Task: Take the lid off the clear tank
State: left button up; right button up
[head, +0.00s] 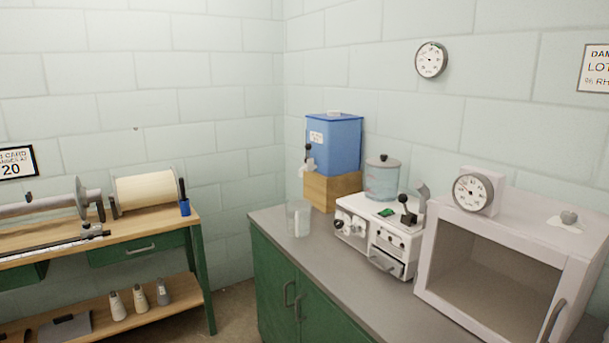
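The clear tank (380,184) is a see-through round vessel with bluish contents, at the back of the white machine on the counter. Its grey lid (383,163) with a dark knob (383,156) sits on top of it. The tank's lower part is partly hidden behind the machine. Neither of my grippers is in the head view.
The white machine (378,225) has a black-knobbed lever (406,207) in front of the tank. A blue dispenser (337,145) stands on a wooden block (331,190) to the left. A clear jug (299,218) is on the grey counter (336,264). A white cabinet (583,245) stands right.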

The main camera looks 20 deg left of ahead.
aim_at(383, 161)
jog(key=u, duration=0.2)
jog(key=i+j+z, duration=0.15)
jog(key=z, duration=0.35)
jog(key=i+j+z, duration=0.1)
jog(key=j+z, duration=0.2)
jog(key=z, duration=0.15)
jog(key=i+j+z, duration=0.1)
jog(key=j+z, duration=0.2)
jog(key=z, duration=0.2)
